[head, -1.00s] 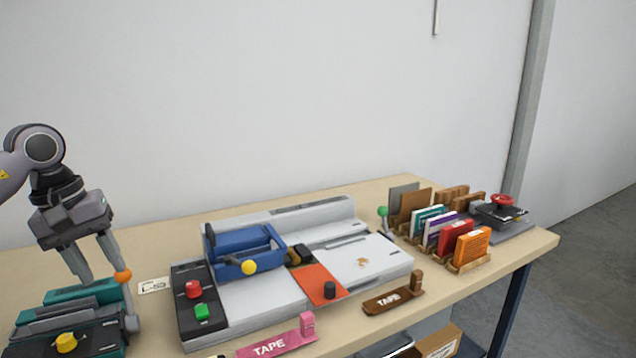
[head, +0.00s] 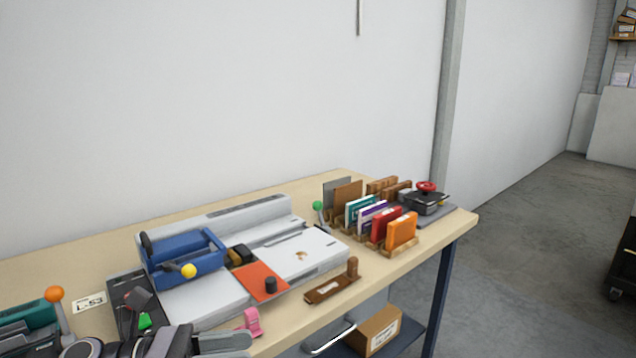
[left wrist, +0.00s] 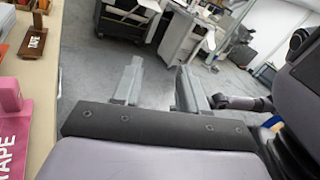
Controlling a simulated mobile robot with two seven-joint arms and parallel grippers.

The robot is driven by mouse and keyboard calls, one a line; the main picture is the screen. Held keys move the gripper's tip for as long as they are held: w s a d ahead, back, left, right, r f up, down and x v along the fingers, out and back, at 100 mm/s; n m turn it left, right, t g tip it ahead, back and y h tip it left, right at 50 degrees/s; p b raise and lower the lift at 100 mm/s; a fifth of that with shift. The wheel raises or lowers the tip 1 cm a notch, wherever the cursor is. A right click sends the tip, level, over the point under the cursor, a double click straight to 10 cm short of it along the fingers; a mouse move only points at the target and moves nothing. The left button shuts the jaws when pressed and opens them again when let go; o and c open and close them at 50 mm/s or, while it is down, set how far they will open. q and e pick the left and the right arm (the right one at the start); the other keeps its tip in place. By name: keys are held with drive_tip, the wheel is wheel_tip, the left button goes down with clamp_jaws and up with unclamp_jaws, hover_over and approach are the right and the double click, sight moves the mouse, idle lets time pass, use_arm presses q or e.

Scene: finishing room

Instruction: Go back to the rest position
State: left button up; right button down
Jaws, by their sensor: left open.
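My left gripper (head: 224,342) is at the bottom edge of the head view, low in front of the workbench (head: 445,236) and partly cut off by the frame. In the left wrist view its two grey fingers (left wrist: 157,88) are apart, with nothing between them. They reach out over the grey floor, beside the bench edge. The teal machine's lever with an orange knob (head: 54,293) stands at the left, clear of the fingers. My right gripper is in neither view.
A grey machine (head: 205,300) with a blue part (head: 185,257) fills the bench middle. A pink tape holder (left wrist: 12,120) and a brown one (left wrist: 35,40) sit near the front edge. Coloured packs (head: 402,231) stand at the right. A cardboard box (head: 376,331) is on the lower shelf.

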use_arm(q)
drive_tip(key=a+f+n+t+y, duration=0.1)
drive_tip(key=f+n+t+y, duration=0.25)
drive_tip(key=n, duration=0.75)
drive_tip(key=s+a+f+n+t+y, duration=0.1)
drive_tip(key=a+f+n+t+y, duration=0.3)
drive_tip(key=n, duration=0.6)
drive_tip(key=d+f+n+t+y, duration=0.15)
drive_tip(key=f+n+t, duration=0.4)
drive_tip(key=n, duration=0.55)
drive_tip(key=s+a+f+n+g+y, duration=0.4)
drive_tip(key=s+f+n+g+y, duration=0.2)
drive_tip(key=s+f+n, duration=0.8)
drive_tip(key=shift+a+f+n+y+p, duration=0.15)
drive_tip(key=shift+f+n+y+p, duration=0.2)
drive_tip(key=shift+f, duration=0.15)
drive_tip(key=shift+w, duration=0.1)
